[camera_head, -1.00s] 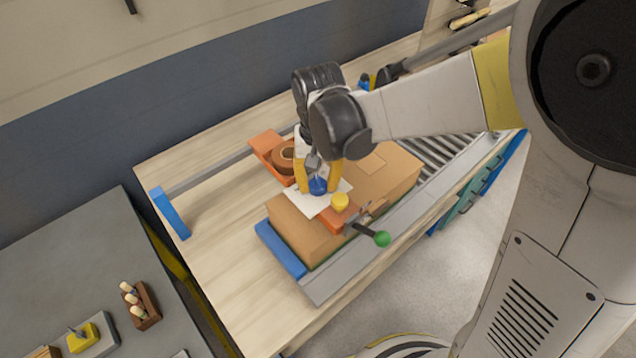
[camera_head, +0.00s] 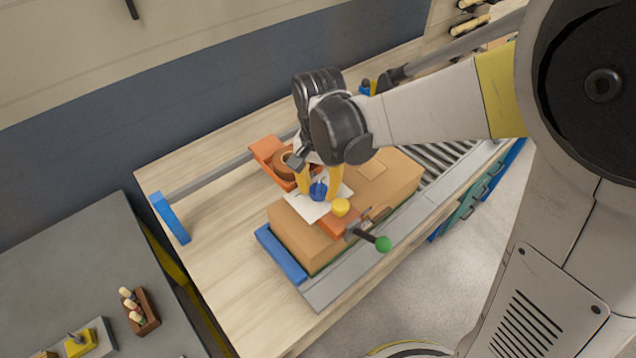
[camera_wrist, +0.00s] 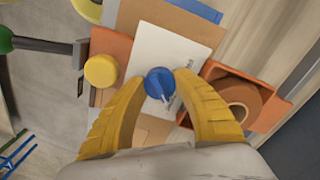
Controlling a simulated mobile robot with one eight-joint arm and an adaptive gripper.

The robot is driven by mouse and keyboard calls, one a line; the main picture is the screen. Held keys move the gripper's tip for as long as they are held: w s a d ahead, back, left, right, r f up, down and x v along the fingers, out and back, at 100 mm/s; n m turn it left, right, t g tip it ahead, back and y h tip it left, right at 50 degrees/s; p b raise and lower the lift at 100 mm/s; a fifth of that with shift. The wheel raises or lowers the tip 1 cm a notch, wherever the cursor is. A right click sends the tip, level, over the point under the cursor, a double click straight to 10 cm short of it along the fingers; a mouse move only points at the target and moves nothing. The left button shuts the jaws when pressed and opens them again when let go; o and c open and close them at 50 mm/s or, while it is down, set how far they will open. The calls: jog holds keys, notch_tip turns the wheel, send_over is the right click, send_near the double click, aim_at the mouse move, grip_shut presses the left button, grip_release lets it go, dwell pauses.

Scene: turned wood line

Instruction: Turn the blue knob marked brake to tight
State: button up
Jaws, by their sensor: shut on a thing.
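The blue knob (camera_head: 318,191) sits on a white plate (camera_head: 305,207) above a brown box-like body (camera_head: 295,235). It shows in the wrist view as a round blue knob (camera_wrist: 159,83) with a raised bar and a pale pointer line. My gripper (camera_head: 320,188) points down with its yellow fingers on either side of the knob, shut on it. In the wrist view my gripper (camera_wrist: 160,85) has a fingertip touching or nearly touching each side of the knob. Any marking on the plate is too small to read.
A yellow round knob (camera_head: 340,207) and a lever with a green ball (camera_head: 383,244) stand just in front. An orange holder with a brown tape roll (camera_head: 284,164) is close behind. Rollers (camera_head: 455,155) lie to the right. The wooden tabletop (camera_head: 215,225) is clear at left.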

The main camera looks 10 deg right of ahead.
jog(key=o, duration=1.2)
jog(key=shift+n, duration=0.3)
